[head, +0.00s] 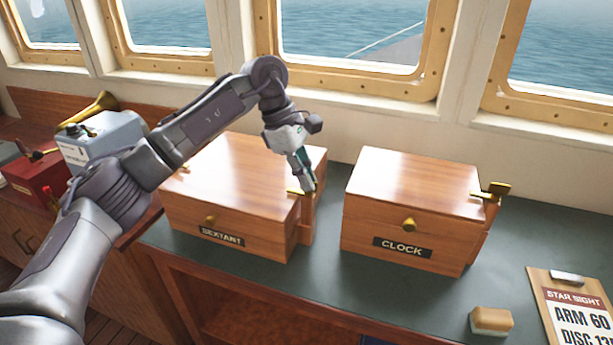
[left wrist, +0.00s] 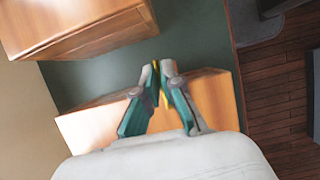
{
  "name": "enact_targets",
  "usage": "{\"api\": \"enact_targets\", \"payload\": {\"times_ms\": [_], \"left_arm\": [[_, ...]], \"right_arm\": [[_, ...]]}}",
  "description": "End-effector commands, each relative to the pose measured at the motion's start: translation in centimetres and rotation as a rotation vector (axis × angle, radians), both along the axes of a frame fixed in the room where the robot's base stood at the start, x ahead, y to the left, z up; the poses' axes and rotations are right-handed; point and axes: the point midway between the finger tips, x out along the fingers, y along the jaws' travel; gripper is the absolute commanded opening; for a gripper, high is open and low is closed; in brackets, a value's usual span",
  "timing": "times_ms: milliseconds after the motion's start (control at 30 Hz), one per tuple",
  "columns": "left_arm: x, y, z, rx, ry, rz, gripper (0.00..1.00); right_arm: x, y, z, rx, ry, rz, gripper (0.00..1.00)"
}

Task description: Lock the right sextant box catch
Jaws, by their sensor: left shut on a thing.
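The sextant box (head: 235,170) is a closed wooden box with a SEXTANT label and a brass knob on its front, on the green counter. A small part of its right catch (head: 293,191), in brass, shows at the box's right side beside my left gripper (head: 306,188). In the left wrist view the gripper (left wrist: 160,70) points down past the wooden box (left wrist: 210,98), its teal fingertips close together on the brass catch (left wrist: 156,72). The fingers hide most of the catch. Another brass catch (head: 184,169) shows at the box's left side. My right gripper is not in view.
A wooden clock box (head: 410,190) with a brass catch (head: 490,191) stands to the right, across a narrow gap. An eraser-like block (head: 491,321) and a clipboard (head: 572,305) lie at the front right. Windows line the back wall.

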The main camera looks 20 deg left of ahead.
Motion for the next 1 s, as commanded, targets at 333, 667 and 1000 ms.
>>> {"api": "enact_targets", "payload": {"times_ms": [333,667,1000], "left_arm": [[0.0,0.0,0.1,0.0,-0.002,0.001,0.31],[0.1,0.4,1.0,0.0,-0.002,0.002,0.31],[0.2,3.0,7.4,0.0,-0.006,0.002,0.31]], "right_arm": [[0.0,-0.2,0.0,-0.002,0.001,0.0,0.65],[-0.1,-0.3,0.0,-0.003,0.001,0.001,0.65],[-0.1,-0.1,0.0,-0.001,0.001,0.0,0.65]]}}
